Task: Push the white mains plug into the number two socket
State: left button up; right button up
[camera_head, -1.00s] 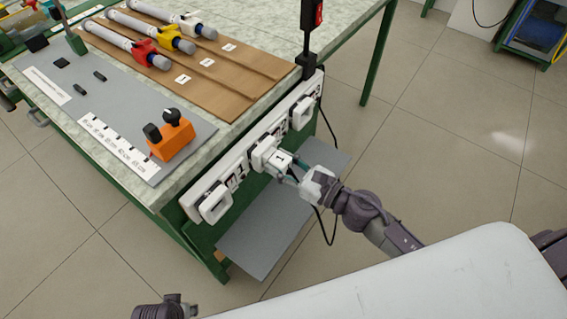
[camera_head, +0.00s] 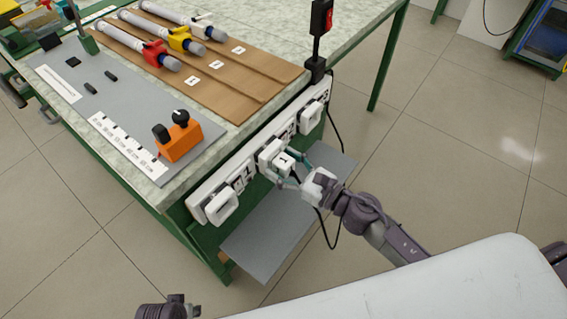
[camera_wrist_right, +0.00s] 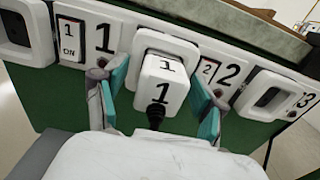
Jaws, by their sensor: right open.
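The white mains plug (camera_head: 284,161) bears a black 1 and sits at the middle socket of the white strip on the bench's side. The wrist view shows the plug (camera_wrist_right: 162,92) with its black cord running down from it, and the socket's number 2 (camera_wrist_right: 231,73) just to its right. The plug fills the socket's opening; I cannot tell whether it is fully home. My right gripper (camera_head: 292,168) is open, its teal fingers on either side of the plug. The wrist view shows gaps between these fingers (camera_wrist_right: 158,88) and the plug.
The socket strip (camera_head: 195,201) has empty-looking outer sockets (camera_head: 222,207). A grey shelf (camera_head: 265,250) lies below it. On the bench are an orange block with knobs (camera_head: 180,142) and several rods on boards. A black post (camera_head: 316,48) rises at the corner.

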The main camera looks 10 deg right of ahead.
jog(key=v, duration=1.2)
jog(key=shift+w+d, duration=0.1)
